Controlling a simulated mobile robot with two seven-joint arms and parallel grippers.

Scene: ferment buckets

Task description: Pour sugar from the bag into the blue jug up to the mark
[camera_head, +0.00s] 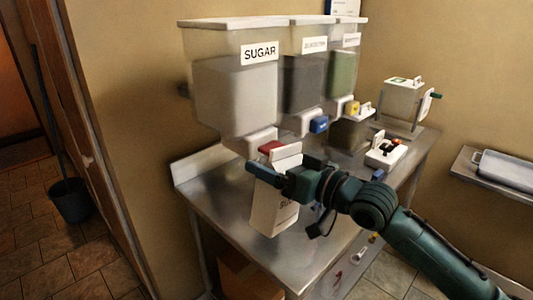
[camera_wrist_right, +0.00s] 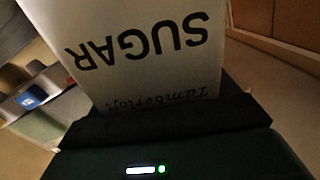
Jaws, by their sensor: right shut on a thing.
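My right gripper (camera_head: 275,178) is shut on a white sugar bag (camera_head: 272,214) and holds it over the front part of the metal table, below the sugar dispenser. The bag looks a little tilted. In the right wrist view the bag (camera_wrist_right: 140,45) fills the upper middle, with the word SUGAR printed on it, upside down in the picture. The gripper covers part of the bag's middle in the head view. I cannot make out a blue jug or its mark in either view. My left gripper is not in view.
The metal table (camera_head: 205,190) stands against the wall. A dispenser labelled SUGAR (camera_head: 235,95) hangs above it, beside two others. A white scale-like device (camera_head: 386,155) and a boxy container (camera_head: 403,100) stand towards the back right. A dark bucket (camera_head: 72,203) is on the floor.

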